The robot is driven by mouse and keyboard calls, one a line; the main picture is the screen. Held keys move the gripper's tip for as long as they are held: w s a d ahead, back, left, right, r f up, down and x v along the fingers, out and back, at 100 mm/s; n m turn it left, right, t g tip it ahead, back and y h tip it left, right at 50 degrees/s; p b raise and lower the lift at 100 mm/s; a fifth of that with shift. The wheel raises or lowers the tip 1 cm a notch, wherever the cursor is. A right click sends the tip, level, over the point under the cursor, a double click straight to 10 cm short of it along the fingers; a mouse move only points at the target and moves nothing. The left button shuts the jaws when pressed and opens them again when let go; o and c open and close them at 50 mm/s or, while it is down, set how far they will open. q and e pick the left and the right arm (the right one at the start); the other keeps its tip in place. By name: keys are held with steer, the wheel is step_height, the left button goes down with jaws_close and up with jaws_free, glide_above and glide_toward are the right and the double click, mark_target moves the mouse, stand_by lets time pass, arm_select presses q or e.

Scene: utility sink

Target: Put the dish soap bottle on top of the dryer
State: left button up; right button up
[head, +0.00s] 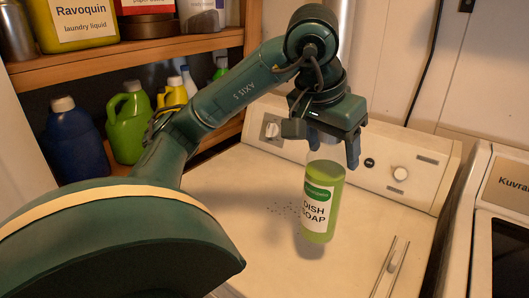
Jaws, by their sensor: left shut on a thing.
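The dish soap bottle (321,208) is green with a white and green label and is upright in the middle of the head view. My left gripper (331,150) points down over it and is shut on its top, which the fingers partly hide. The bottle is in front of a white appliance with a knob panel, over its pale top (235,205). A shadow shows near the bottle's base; I cannot tell for sure whether the base touches the surface. A second appliance (509,185), labelled "Kuvra...", stands at the right edge. My right gripper is not in view.
Wooden shelves (130,62) at the left hold a Ravoquin laundry liquid container (78,22), a blue jug (75,140), a green jug (128,122) and a yellow bottle (174,93). The pale top around the bottle is mostly clear. A narrow gap separates the two appliances.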

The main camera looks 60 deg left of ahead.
mark_target(327, 177)
arm_select(q)
step_height(327, 177, down, 5)
steer(key=shift+f+b, duration=0.1)
steer(key=shift+b, duration=0.65)
steer(key=shift+f, duration=0.55)
step_height(327, 177, down, 3)
steer(key=shift+f, duration=0.25)
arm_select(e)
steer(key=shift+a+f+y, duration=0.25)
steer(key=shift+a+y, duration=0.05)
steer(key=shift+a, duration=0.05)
arm_select(q)
steer(key=shift+f+b, duration=0.2)
steer(key=shift+b, duration=0.2)
steer(key=o, duration=1.8)
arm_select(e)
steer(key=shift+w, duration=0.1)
